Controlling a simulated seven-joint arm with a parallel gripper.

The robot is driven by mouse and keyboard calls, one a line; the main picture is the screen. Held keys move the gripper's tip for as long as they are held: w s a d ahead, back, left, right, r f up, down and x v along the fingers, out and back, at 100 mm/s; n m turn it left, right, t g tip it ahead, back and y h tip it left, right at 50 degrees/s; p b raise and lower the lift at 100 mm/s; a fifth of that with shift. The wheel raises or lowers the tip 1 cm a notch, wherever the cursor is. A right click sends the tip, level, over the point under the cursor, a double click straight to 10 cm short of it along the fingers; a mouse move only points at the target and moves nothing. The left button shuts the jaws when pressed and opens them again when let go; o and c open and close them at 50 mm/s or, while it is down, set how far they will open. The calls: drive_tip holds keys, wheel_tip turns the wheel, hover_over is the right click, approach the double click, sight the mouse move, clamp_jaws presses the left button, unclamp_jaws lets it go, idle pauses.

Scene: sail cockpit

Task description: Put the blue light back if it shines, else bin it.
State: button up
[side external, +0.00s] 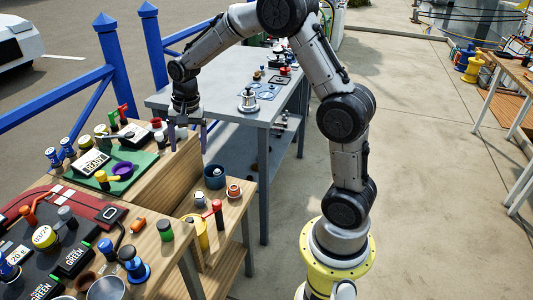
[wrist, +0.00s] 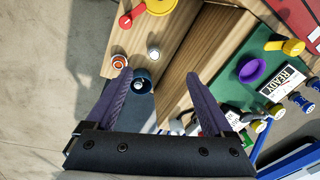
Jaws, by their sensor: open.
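My gripper (side external: 187,137) is open, with nothing between its two purple fingers; it hangs by the right end of the wooden bench. In the wrist view the fingers (wrist: 158,76) spread above the bench step and a dark blue round cup (wrist: 142,78). That cup (side external: 214,183) stands on the lower wooden ledge with a small pale thing inside. A blue knobbed piece (side external: 136,268) stands at the front. I cannot tell which is the light or whether any shines.
The green mat (side external: 141,168) also holds a purple ring (side external: 122,169) and a yellow-handled piece (side external: 103,179). A red-handled piece (side external: 217,213) and an orange-and-white piece (side external: 234,191) stand near the cup. A grey table (side external: 220,85) with several small items lies behind. Blue railings border the bench.

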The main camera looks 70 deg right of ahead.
drive_tip(key=s+a+r+n+t, duration=0.1)
drive_tip(key=s+a+r+n, duration=0.3)
drive_tip(key=s, duration=0.3)
drive_tip(key=s+a+r+n+t, duration=0.1)
drive_tip(key=s+a+r+n, duration=0.2)
drive_tip(key=s+r, duration=0.35)
drive_tip(key=s+a+n+t, duration=0.1)
drive_tip(key=s+a+n, duration=0.2)
drive_tip(key=s, duration=1)
drive_tip(key=n, duration=0.3)
drive_tip(key=shift+n+t, duration=0.4)
